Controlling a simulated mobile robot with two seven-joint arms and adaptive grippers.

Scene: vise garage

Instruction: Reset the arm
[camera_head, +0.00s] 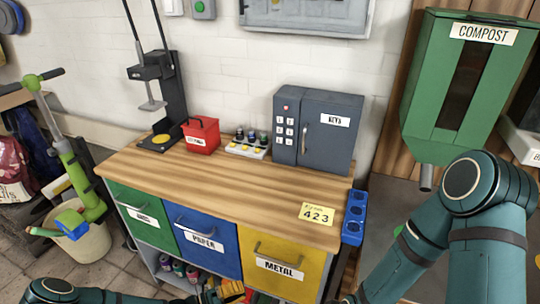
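My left arm (62,292) is teal and comes in along the bottom edge from the left. My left gripper (214,292) seems to be at the bottom edge, in front of the cabinet's lower shelf. It is small, dark and mostly cut off, so its fingers cannot be made out. Yellow and orange items show beside it, and I cannot tell whether it touches them. My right arm (486,225) is large and teal, bent at the right side in front of the compost bin. Its gripper is not visible.
A wooden-topped cabinet (245,190) has green, blue and yellow drawers. A green compost bin (420,110) hangs right. A green scooter (75,170) stands left.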

